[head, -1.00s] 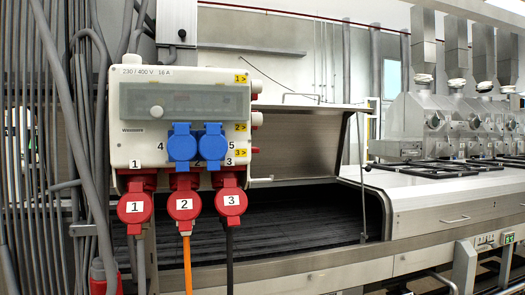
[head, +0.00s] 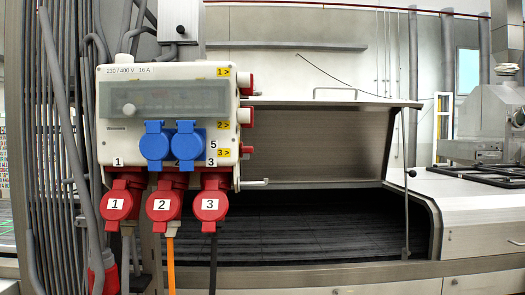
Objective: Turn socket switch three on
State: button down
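In the head view a white socket box (head: 115,92) is mounted at the left, with a clear cover strip and two blue socket lids. Three red plugs hang below it: plug one (head: 117,204), plug two (head: 164,206) and plug three (head: 209,205). On the box's right side are several red-and-white knobs beside yellow labels 1, 2 and 3. The knob by label three (head: 246,151) is the lowest and partly seen edge-on; its setting cannot be told. My gripper is not in view.
A metal hood (head: 320,142) with its front flap raised stands right of the box, over a dark belt bed. A thin metal rod (head: 407,215) stands at its right side. Grey pipes and cables (head: 62,150) run along the left. A steel machine (head: 485,125) stands at far right.

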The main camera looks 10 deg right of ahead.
aim_at(244, 150)
jog(key=l+u, duration=0.3)
jog(key=l, duration=0.65)
jog(key=i+l+u, duration=0.1)
jog(key=i+l, duration=0.15)
jog(key=i, duration=0.1)
